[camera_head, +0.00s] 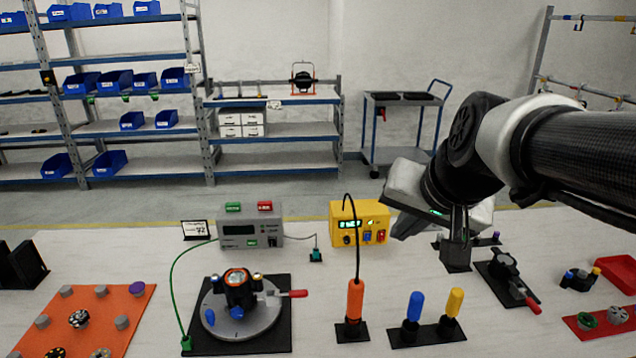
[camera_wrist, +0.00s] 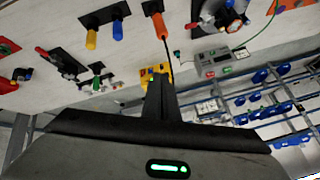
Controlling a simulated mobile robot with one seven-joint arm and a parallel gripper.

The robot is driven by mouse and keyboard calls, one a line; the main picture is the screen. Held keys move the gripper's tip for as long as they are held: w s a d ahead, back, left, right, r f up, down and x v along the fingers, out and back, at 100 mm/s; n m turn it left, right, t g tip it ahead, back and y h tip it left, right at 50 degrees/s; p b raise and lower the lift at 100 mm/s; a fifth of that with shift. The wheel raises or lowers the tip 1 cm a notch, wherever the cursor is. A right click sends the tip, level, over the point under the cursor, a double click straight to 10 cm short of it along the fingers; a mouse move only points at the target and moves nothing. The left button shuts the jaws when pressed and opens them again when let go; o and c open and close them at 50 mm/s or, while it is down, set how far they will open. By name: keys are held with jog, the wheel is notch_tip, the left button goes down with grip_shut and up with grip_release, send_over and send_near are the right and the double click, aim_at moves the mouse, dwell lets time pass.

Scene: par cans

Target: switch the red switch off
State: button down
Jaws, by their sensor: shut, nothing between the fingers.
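A yellow box (camera_head: 358,223) stands on the table in the middle of the head view, with a small green-lit display on its front. A red switch (camera_head: 381,236) sits at the right of its front, beside a blue switch (camera_head: 367,237) and a dark knob. My gripper (camera_head: 456,250) points down to the right of the box, apart from it in the head view, with its fingers together and empty. In the wrist view, the fingers (camera_wrist: 158,82) overlap the yellow box (camera_wrist: 150,70) and hide part of it. I cannot make out the red switch's position there.
An orange-handled tool (camera_head: 355,300) with a black cable stands upright before the box. Blue (camera_head: 415,305) and yellow (camera_head: 454,302) handles stand to its right. A grey instrument (camera_head: 250,234) is left of the box. A red-handled clamp (camera_head: 508,275) lies right of my gripper.

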aim_at(381, 236)
jog(key=w+d+f+m+t+b, duration=0.1)
jog(key=w+d+f+m+b, duration=0.2)
jog(key=w, duration=0.5)
jog(key=w+d+f+m+b, duration=0.1)
jog(key=w+d+f+m, duration=0.15)
jog(key=w+f, duration=0.5)
jog(key=w+d+f+m+b, duration=0.3)
jog(key=w+f+m, duration=0.1)
jog(key=w+f, duration=0.4)
jog(key=w+d+f+m+t+b, duration=0.1)
jog(key=w+d+f+m+b, duration=0.1)
jog(key=w+f, duration=0.7)
jog(key=shift+d+f+m+b, duration=0.4)
jog(key=shift+d+f+m, duration=0.45)
jog(key=shift+d, duration=0.1)
jog(key=shift+f, duration=0.1)
jog(key=b+x, duration=0.1)
jog(key=x, duration=0.8)
jog(key=shift+s, duration=0.1)
jog(key=w, duration=0.1)
jog(key=w+f, duration=0.1)
jog(key=w, duration=0.1)
jog(key=shift+w, duration=0.25)
jog(key=shift+w+f, duration=0.1)
jog(key=shift+w, duration=0.5)
